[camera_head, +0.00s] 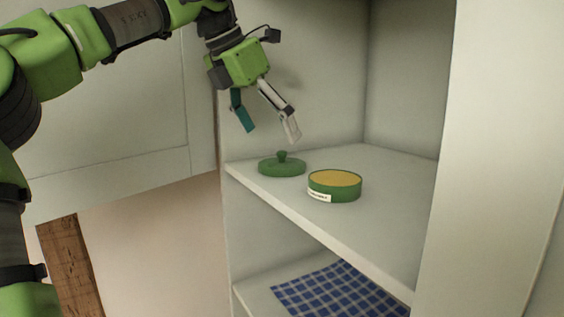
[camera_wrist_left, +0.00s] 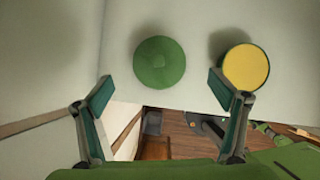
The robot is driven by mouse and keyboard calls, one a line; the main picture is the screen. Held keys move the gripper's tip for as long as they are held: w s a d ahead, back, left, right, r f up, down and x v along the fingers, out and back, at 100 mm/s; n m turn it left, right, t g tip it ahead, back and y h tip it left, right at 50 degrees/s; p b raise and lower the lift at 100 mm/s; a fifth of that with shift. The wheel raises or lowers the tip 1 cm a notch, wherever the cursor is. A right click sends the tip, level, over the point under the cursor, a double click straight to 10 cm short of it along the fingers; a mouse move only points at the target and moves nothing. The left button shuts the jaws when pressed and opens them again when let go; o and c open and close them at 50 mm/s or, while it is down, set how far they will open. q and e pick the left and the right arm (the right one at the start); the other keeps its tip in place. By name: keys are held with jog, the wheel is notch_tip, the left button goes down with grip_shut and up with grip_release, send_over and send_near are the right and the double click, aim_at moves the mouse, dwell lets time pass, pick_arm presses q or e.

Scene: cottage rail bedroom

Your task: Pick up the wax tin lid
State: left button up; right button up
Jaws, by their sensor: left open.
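The wax tin lid (camera_head: 281,166) is a round green disc with a small knob on top. It lies on the upper shelf of the white cabinet, left of the open green tin (camera_head: 335,187) with yellow wax and a pale label. My left gripper (camera_head: 270,136) is open and empty above the lid, pointing down. In the left wrist view the lid (camera_wrist_left: 159,63) shows beyond and between the two fingertips (camera_wrist_left: 160,88), apart from them. The tin (camera_wrist_left: 246,67) is just beyond the right finger there. My right gripper is not in view.
The shelf (camera_head: 390,170) has a front edge close to both lid and tin. Cabinet walls (camera_head: 410,75) close it in at the back and right. A blue checked cloth (camera_head: 340,290) lies on the lower shelf. A white door panel (camera_head: 110,140) stands at left.

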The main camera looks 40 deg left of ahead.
aim_at(282, 152)
pick_arm(q)
jog(key=shift+w+a+f, duration=0.4)
jog(key=shift+w+f, duration=0.4)
jog(key=shift+w+d+f+p, duration=0.3)
jog(key=shift+w+f+p, duration=0.15)
jog(key=shift+p, duration=0.35)
jog(key=p+x, duration=0.1)
jog(key=x, duration=0.2)
jog(key=shift+d+f, duration=0.1)
jog(key=shift+f, duration=0.15)
jog(key=shift+w, duration=0.1)
jog(key=shift+r, duration=0.1)
jog(key=c, duration=1.1)
jog(key=shift+d, duration=0.1)
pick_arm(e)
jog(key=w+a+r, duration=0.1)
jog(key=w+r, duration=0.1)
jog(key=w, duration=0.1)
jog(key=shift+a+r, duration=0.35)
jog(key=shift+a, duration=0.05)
